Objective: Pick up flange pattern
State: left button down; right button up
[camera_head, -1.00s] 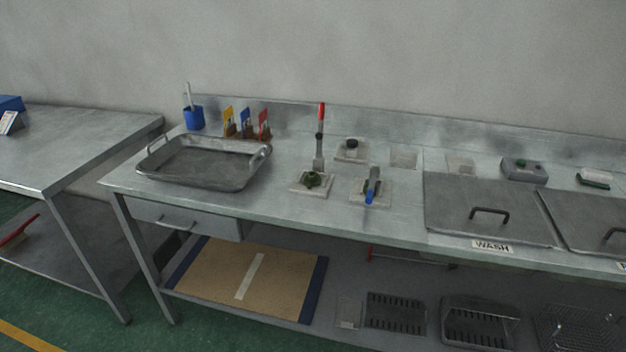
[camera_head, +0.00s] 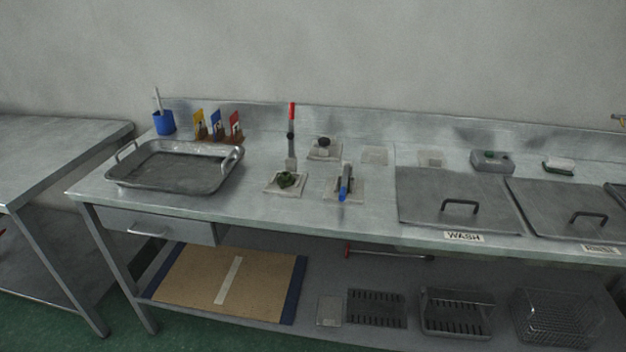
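Several small items on light square pads stand at the middle of the steel workbench (camera_head: 330,215). A small dark green piece (camera_head: 287,179) sits on one pad and may be the flange pattern, but it is too small to be sure. A tool with a red upright handle (camera_head: 291,135) stands just behind it. A blue-ended tool (camera_head: 344,183) lies on the pad to the right. A dark round knob-like item (camera_head: 323,143) sits on a pad farther back. Neither of my grippers shows in the head view.
A steel tray (camera_head: 176,171) with handles is at the left of the bench. A blue cup (camera_head: 164,122) and coloured tags (camera_head: 217,125) stand behind it. Lidded tanks, one labelled WASH (camera_head: 458,200), fill the right. A brown board (camera_head: 222,285) and racks (camera_head: 456,312) lie below.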

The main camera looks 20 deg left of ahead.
aim_at(286, 179)
jog(key=z, duration=2.95)
jog(key=k, duration=1.7)
jog(key=u, duration=2.4)
